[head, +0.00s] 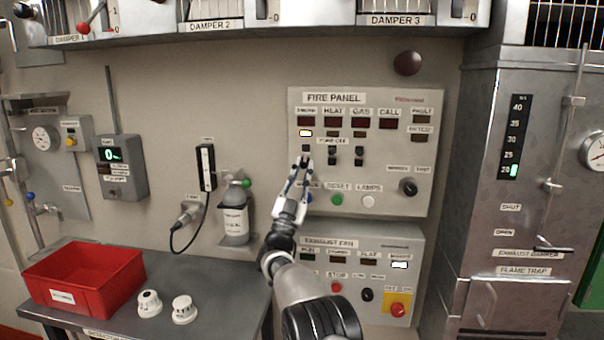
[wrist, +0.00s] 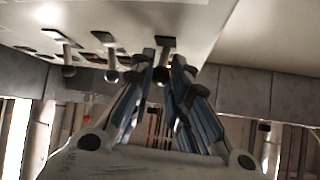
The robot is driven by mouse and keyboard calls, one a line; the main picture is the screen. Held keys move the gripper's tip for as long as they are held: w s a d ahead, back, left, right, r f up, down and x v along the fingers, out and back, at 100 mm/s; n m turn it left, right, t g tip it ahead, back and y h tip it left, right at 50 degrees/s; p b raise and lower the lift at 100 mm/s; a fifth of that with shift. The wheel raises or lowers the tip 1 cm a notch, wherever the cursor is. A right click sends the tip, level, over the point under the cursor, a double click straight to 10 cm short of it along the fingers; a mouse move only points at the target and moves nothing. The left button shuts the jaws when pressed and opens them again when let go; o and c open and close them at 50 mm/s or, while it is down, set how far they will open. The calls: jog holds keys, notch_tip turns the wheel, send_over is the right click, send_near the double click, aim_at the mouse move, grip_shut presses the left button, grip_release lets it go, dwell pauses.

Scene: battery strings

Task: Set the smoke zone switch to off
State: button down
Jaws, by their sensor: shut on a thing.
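The fire panel (head: 437,150) is a pale wall box with a row of labelled lamps and a row of small toggle switches under a "ZONE OFF" label. The smoke zone switch (head: 306,149) is the leftmost toggle, below the smoke column. My gripper (head: 303,162) reaches up to it from below, its blue-grey fingers shut on the toggle. In the wrist view, the fingers (wrist: 165,68) close around the dark-tipped toggle (wrist: 160,75). The fingers partly hide the lever, so I cannot tell its position. A small lamp (head: 306,133) above it glows white.
The heat (head: 333,152) and gas (head: 360,154) toggles sit close to the right of my fingers. Buttons labelled reset (head: 337,199) and lamps (head: 368,201) lie below. The exhaust fan panel (head: 415,250) is underneath. A grey bottle (head: 234,220) stands left of my arm.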

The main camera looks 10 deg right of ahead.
dwell(0.4)
jog(key=c, duration=1.5)
grip_release()
jog(key=shift+f, duration=0.1)
jog(key=v, duration=1.2)
